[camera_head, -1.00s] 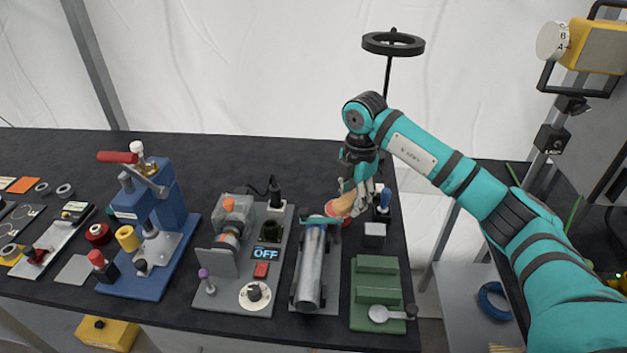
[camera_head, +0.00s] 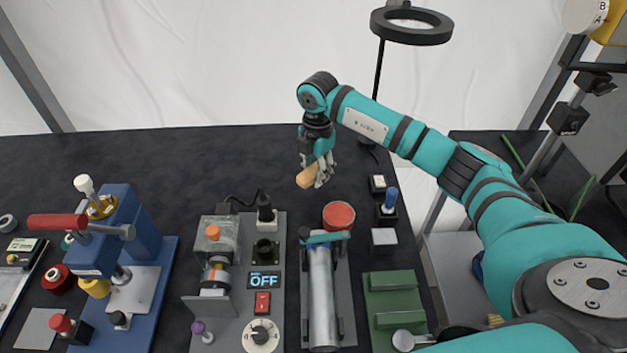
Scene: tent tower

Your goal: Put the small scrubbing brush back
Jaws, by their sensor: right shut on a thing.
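My right gripper (camera_head: 317,178) hangs above the dark table behind the metal cylinder. It is shut on a small tan, wood-coloured piece (camera_head: 306,177), which appears to be the small scrubbing brush. The piece is tilted, with one end pointing down-left; its bristles cannot be made out, and the fingers hide part of it. A red round tin (camera_head: 339,216) stands below and to the right of the gripper, just behind the cylinder. My left gripper is not in view.
The metal cylinder (camera_head: 321,295) lies on a grey stand. Right of it are a green block (camera_head: 392,290), a small grey block (camera_head: 384,237) and a blue-topped item (camera_head: 391,200). A ring lamp (camera_head: 412,26) stands behind. The table's back left (camera_head: 200,165) is clear.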

